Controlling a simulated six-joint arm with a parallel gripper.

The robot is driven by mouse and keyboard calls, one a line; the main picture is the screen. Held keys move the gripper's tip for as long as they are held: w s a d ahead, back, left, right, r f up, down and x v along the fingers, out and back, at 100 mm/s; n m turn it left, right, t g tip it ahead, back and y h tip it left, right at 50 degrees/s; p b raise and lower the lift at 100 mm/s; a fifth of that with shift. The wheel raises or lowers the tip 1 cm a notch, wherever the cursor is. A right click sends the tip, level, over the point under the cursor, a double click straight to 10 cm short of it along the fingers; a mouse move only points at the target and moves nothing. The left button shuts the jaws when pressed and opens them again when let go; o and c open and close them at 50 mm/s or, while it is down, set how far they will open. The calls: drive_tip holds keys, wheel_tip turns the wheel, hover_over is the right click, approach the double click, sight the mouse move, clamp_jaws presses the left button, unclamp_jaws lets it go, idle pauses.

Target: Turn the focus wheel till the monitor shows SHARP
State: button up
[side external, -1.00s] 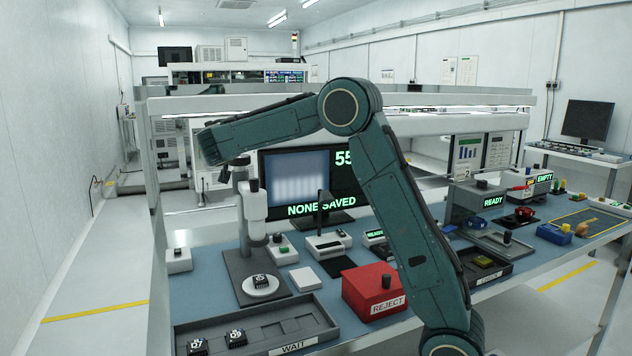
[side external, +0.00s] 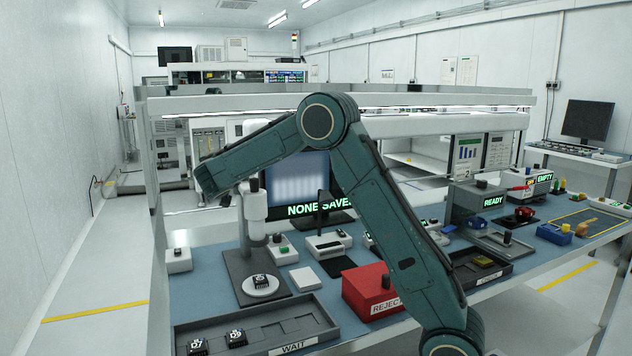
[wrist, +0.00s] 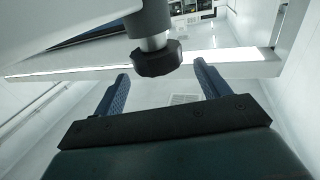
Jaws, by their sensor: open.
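In the wrist view, a black knob with a scalloped edge (wrist: 157,60), apparently the focus wheel, sits on a silver shaft. My gripper (wrist: 160,83) is open, its blue fingers apart on either side below the knob in the picture, gripping nothing. The fingers cannot be made out in the side view.
A grey tray (side external: 318,318) labelled WAIT holds two black chips at the front. A red REJECT box (side external: 366,283) stands right of the microscope. Small switch boxes stand between them and the monitor. My arm crosses above the bench.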

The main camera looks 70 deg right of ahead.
drive_tip(key=shift+w+d+f, duration=0.35)
drive_tip(key=shift+d, duration=0.3)
drive_tip(key=shift+w+d+f, duration=0.3)
drive_tip(key=shift+d, duration=0.35)
drive_tip(key=shift+x, duration=1.05)
drive_tip(key=c, duration=1)
